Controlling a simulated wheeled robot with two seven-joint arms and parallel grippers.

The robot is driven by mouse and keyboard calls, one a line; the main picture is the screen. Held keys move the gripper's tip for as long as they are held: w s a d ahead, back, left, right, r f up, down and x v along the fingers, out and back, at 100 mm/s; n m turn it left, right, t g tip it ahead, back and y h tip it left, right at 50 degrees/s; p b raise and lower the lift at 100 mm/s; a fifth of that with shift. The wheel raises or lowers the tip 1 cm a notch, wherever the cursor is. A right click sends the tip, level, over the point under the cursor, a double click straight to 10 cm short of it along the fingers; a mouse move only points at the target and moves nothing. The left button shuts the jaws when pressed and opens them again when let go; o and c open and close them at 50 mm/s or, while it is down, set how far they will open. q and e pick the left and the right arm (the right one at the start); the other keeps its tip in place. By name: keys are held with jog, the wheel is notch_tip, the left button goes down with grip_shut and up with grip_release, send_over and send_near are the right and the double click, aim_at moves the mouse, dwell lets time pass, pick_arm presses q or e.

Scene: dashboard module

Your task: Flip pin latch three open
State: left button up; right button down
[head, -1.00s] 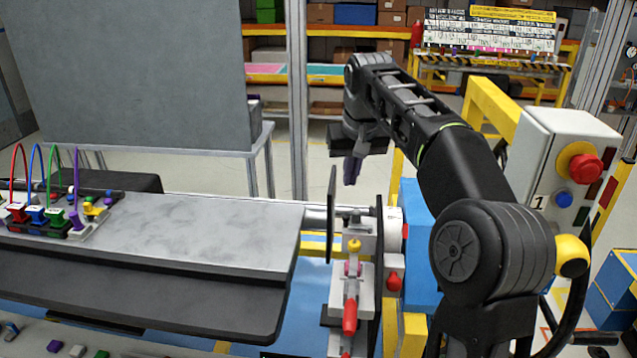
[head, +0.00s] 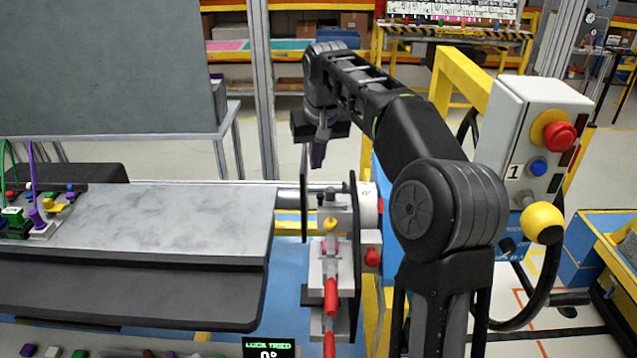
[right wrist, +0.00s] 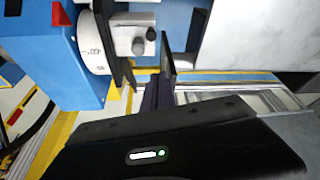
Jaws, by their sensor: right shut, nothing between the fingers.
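The latch fixture (head: 337,255) stands right of the grey table, between two upright black plates. It carries red-handled latches, one with its red handle (head: 331,297) pointing toward me and another red tip (head: 329,345) below at the picture's edge. A yellow knob (head: 330,224) sits higher up. I cannot read which latch is number three. My right gripper (head: 317,158) points down above the fixture's far end, its dark purple fingers shut and empty. In the right wrist view the fingers (right wrist: 156,95) show near a grey block with dark knobs (right wrist: 138,42). My left gripper is out of view.
The grey table (head: 190,215) fills the left, with coloured plugs and cables (head: 35,215) on it. A white control box (head: 530,130) with a red button stands at right. A small display (head: 268,348) sits at the bottom edge.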

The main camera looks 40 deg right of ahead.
jog(key=f, duration=0.1)
jog(key=s+f, duration=0.1)
jog(key=f, duration=0.2)
jog(key=shift+s+a+f+p, duration=0.25)
jog(key=shift+a+f+p, duration=0.05)
jog(key=shift+f+p, duration=0.1)
jog(key=shift+s+a, duration=0.1)
jog(key=shift+s, duration=0.15)
jog(key=shift+f, duration=0.15)
